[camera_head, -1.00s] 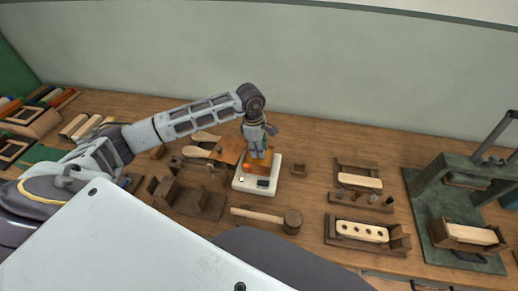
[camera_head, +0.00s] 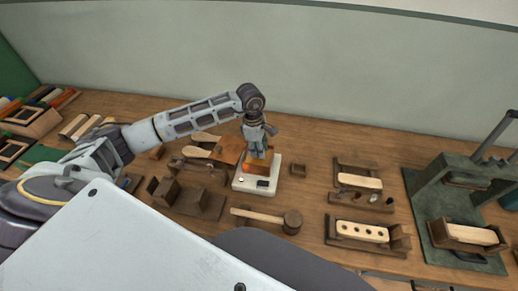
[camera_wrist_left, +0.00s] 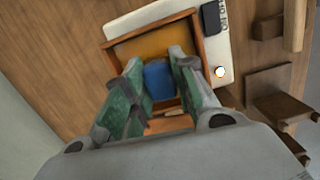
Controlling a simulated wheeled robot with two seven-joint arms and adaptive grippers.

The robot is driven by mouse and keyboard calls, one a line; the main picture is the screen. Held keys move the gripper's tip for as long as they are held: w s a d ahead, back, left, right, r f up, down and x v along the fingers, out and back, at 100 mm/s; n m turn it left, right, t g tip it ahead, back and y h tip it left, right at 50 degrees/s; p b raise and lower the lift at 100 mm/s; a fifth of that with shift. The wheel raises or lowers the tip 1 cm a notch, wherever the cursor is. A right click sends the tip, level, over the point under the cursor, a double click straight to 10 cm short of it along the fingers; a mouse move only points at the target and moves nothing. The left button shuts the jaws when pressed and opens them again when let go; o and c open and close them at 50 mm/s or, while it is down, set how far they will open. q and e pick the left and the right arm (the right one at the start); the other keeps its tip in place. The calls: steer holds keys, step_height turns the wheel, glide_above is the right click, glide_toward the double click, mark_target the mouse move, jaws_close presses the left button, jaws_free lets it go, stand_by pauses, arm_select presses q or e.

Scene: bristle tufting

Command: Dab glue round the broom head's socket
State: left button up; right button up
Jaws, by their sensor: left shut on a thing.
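My left gripper (camera_head: 257,150) is over a white plate-like device (camera_head: 242,184) near the middle of the bench. In the left wrist view its green-padded fingers (camera_wrist_left: 155,88) are shut on a small blue thing (camera_wrist_left: 158,82). Below that is a square wooden-rimmed tray (camera_wrist_left: 150,33) with an amber surface (camera_wrist_left: 152,45), on the white device. I cannot tell whether the blue thing touches the amber surface. A pale block with several holes (camera_head: 362,232) sits in a wooden holder at the right; I cannot tell whether it is the broom head. My right gripper is not in view.
A wooden mallet (camera_head: 262,217) lies in front of the white device. A green press (camera_head: 440,195) stands at the far right. A dark wooden fixture (camera_head: 195,202) is at the left. Bare bench shows behind the device.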

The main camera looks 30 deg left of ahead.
arm_select(q)
steer(key=shift+s+f, duration=0.1)
steer(key=shift+r+p, duration=0.3)
steer(key=shift+r, duration=0.35)
steer(key=shift+r+p, duration=1.15)
steer(key=shift+r, duration=1.8)
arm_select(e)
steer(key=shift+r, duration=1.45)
arm_select(q)
steer(key=shift+f, duration=0.1)
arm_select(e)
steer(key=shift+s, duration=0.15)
